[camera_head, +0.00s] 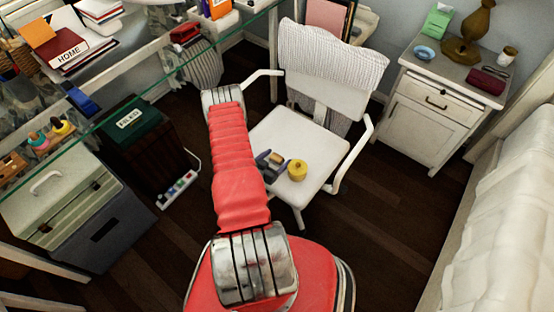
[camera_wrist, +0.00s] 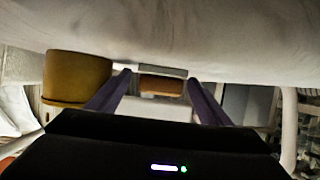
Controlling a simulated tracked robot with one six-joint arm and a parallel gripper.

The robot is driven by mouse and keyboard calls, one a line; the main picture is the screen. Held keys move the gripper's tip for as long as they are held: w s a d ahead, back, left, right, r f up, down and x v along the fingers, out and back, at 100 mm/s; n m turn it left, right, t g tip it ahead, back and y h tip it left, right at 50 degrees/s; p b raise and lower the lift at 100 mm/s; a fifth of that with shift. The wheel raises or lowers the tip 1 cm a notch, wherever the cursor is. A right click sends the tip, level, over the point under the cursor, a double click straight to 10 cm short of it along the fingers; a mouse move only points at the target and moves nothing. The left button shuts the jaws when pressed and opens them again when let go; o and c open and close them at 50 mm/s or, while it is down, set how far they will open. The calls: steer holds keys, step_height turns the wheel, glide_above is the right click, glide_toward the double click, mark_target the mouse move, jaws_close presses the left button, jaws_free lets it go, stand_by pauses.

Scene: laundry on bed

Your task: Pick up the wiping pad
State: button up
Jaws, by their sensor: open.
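The wiping pad looks like a small tan block (camera_wrist: 160,86) with a grey strip along it, on the white chair seat (camera_head: 280,135). It also shows in the head view as a small tan piece (camera_head: 277,159) by my fingers. My gripper (camera_wrist: 159,77) is open, with its dark purple fingers apart on either side of the pad. In the head view my gripper (camera_head: 271,160) is low over the seat. Whether the fingers touch the pad cannot be told. The wrist view appears upside down, with the seat at the top.
A yellow round container (camera_head: 297,170) stands on the seat close beside my gripper; it is large at the left in the wrist view (camera_wrist: 77,78). The chair's armrest (camera_head: 352,155) and backrest (camera_head: 327,95) border the seat. A glass table edge (camera_head: 130,100) lies left.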

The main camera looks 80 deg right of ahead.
mark_target(276, 157)
stand_by(0.4)
steer(key=c, duration=1.1)
steer(key=shift+r, duration=0.2)
steer(key=shift+c, duration=0.2)
steer(key=shift+r, duration=4.85)
